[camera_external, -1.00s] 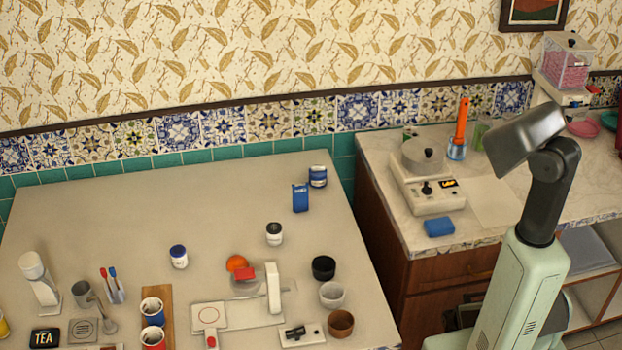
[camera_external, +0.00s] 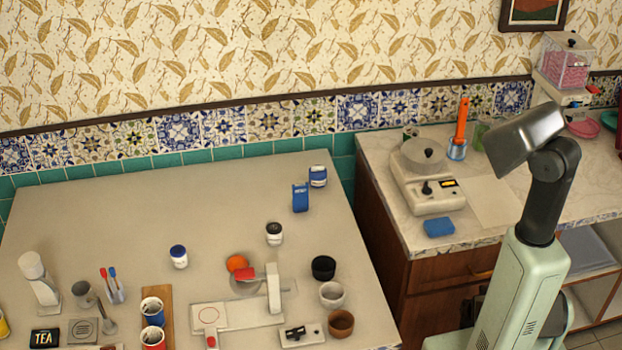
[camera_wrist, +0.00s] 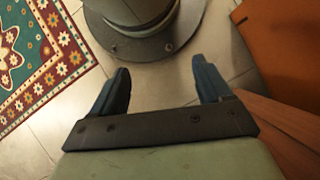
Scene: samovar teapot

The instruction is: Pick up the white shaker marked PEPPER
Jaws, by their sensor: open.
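Two small white shakers stand upright on the beige table. One has a black lid (camera_external: 274,234) and stands right of the table's middle; the other has a dark blue lid (camera_external: 179,257) and stands to its left. Their labels are too small to read, so I cannot tell which is marked PEPPER. My gripper (camera_wrist: 160,66) is open and empty in the wrist view, with its blue-grey fingers apart over the floor near a round base. It does not show in the external view, where it is far from both shakers.
An orange ball (camera_external: 236,263), a black cup (camera_external: 323,267), a pale cup (camera_external: 332,294) and a brown cup (camera_external: 341,323) stand near the shakers. Blue containers (camera_external: 300,198) stand behind. The table's back left is clear. A counter (camera_external: 385,185) stands to the right.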

